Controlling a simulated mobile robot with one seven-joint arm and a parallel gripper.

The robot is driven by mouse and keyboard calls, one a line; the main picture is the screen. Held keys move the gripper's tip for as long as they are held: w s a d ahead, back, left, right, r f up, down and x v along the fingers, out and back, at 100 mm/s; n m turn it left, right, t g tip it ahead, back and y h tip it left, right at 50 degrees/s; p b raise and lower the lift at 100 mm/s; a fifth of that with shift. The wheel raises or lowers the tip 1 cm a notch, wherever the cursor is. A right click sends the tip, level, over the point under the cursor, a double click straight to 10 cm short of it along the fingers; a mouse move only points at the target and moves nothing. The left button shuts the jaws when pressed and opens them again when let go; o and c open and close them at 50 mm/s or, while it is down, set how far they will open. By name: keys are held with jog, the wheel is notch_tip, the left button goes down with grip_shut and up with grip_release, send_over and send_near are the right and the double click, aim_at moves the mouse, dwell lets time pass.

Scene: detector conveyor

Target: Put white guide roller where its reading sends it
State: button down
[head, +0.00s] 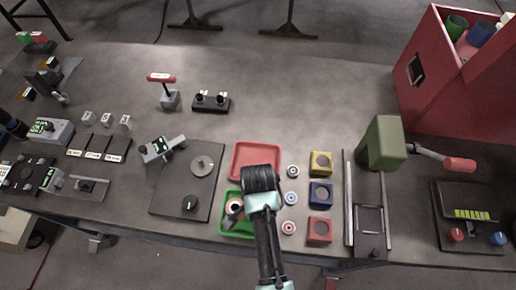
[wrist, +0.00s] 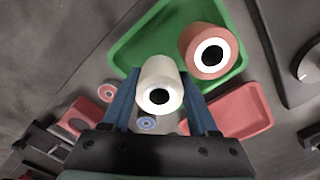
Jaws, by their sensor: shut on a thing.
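The white guide roller (wrist: 160,88) is a short white cylinder with a dark bore in its end. My gripper (wrist: 163,80) is shut on it, one blue finger on each side. In the head view my gripper (head: 262,185) is over the trays and hides the white roller. A green tray (head: 228,231) lies under it, and a red tray (head: 257,147) lies just behind. A reddish roller (wrist: 208,52) with a white end sits in the green tray. The detector plate (head: 168,200) with its small display (head: 158,149) is left of the trays; its reading is not legible.
Three ringed discs and yellow (head: 320,163), blue (head: 320,193) and red (head: 319,230) blocks stand right of the trays. A green lever press (head: 381,143) is farther right, with a red bin (head: 448,90) behind. The back middle of the table is mostly clear.

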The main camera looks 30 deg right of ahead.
jog(key=shift+f, duration=0.3)
jog(key=shift+f, duration=0.15)
jog(key=shift+c, duration=2.2)
grip_release()
notch_tip(320, 180, up, 12)
jog(key=shift+r, duration=0.2)
jog(key=shift+w, duration=0.1)
